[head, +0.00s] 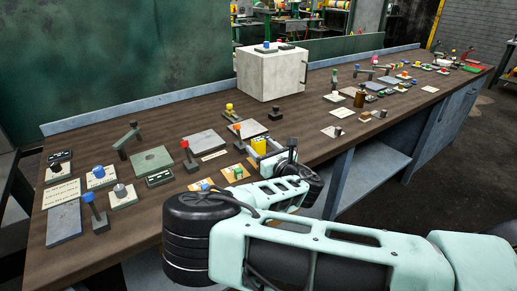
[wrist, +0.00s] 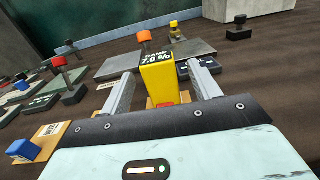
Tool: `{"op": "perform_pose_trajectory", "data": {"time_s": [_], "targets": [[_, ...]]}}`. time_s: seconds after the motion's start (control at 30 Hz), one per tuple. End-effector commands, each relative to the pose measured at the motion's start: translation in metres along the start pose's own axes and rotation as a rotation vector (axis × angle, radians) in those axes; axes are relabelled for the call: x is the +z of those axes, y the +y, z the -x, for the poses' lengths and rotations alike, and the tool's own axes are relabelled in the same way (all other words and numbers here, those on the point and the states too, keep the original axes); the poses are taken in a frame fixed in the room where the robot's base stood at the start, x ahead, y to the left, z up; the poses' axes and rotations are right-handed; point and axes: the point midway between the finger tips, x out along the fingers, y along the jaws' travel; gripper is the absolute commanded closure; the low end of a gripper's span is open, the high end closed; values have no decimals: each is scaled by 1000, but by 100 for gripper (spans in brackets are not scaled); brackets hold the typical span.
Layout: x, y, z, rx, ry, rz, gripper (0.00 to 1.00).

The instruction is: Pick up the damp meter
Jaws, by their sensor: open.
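The damp meter (wrist: 158,82) is a yellow block with a black top face reading "DAMP 7.6 %". In the wrist view it stands between the two fingers of my gripper (wrist: 163,82), which is open with a finger on each side and a gap visible at both. In the head view the meter's yellow body (head: 258,146) shows just beyond my gripper (head: 275,152), partly hidden by it. The meter's lower end is hidden behind my gripper's palm in the wrist view.
A red-knobbed lever (head: 188,155) stands left of the meter, and a yellow-knobbed control (head: 230,112) stands beyond it. A white cabinet (head: 270,75) is at the back of the wooden bench (head: 100,125). Many knobs, plates and cards crowd the bench nearby.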

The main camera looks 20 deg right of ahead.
Motion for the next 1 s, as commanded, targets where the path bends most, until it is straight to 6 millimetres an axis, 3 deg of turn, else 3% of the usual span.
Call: {"op": "perform_pose_trajectory", "data": {"time_s": [0.2, 0.43, 0.47, 0.63, 0.7, 1.0], "targets": [[2, 0, -24, 0, -1, -1, 38], [1, 0, -26, -1, 0, 0, 38], [1, 0, -26, -1, 0, 0, 41], [1, 0, -26, -1, 0, 0, 88], [1, 0, -26, 0, -2, 0, 98], [8, 0, -26, 0, -3, 1, 98]]}}
